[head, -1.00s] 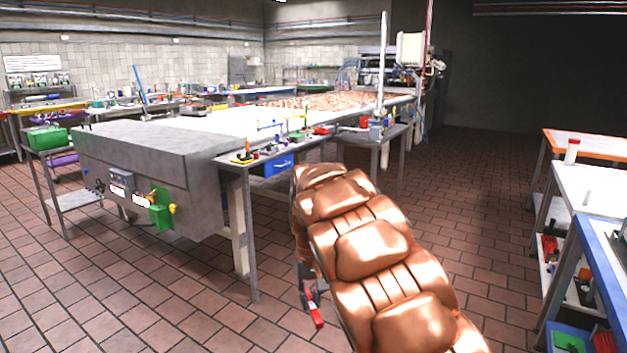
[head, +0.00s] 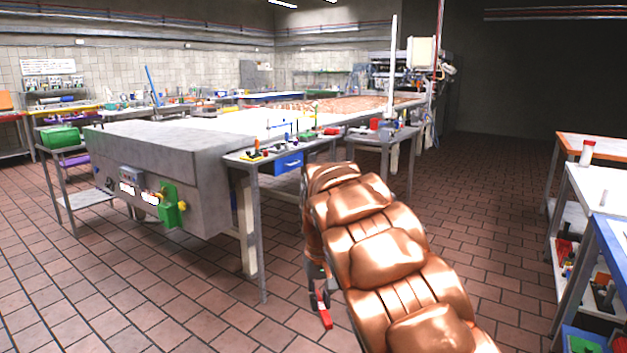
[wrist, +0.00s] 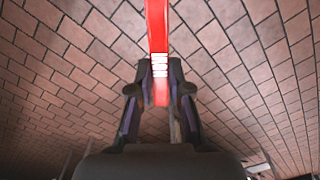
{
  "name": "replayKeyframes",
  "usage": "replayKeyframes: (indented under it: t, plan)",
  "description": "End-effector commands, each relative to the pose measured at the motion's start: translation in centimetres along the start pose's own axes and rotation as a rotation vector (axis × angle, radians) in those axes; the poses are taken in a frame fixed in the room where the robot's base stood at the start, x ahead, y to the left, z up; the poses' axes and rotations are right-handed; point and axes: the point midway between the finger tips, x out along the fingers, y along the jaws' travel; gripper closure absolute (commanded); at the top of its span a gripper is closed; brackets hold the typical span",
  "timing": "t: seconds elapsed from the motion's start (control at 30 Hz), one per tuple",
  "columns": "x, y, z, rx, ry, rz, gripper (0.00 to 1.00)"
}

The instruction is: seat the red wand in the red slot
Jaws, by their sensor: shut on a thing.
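The red wand (wrist: 157,25) is held between the fingers of my gripper (wrist: 160,90) in the wrist view. It sticks out beyond the fingertips over the tiled floor, and a white-marked band shows near the fingers. In the head view the wand (head: 324,313) hangs tilted below my gripper (head: 318,284), in open air in front of the grey machine's right end. My copper-coloured arm hides part of the floor. I cannot pick out the red slot in either view.
A grey machine (head: 165,150) with a green part (head: 170,205) stands at left. A narrow metal side table (head: 262,158) with small tools and a blue bin (head: 288,162) adjoins it. Workbenches (head: 600,190) line the right edge. Tiled floor is free between them.

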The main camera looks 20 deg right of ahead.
Motion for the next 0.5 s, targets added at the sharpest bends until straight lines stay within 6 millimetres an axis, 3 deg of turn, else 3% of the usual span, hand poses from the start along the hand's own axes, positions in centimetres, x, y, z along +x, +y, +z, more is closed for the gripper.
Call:
replayKeyframes:
  t: [0.27, 0.5]
  plan:
    - [0.0, -0.7, 0.0, -0.003, 0.000, -0.002, 1.00]
    - [-1.6, -0.5, 0.3, 0.001, -0.003, -0.004, 1.00]
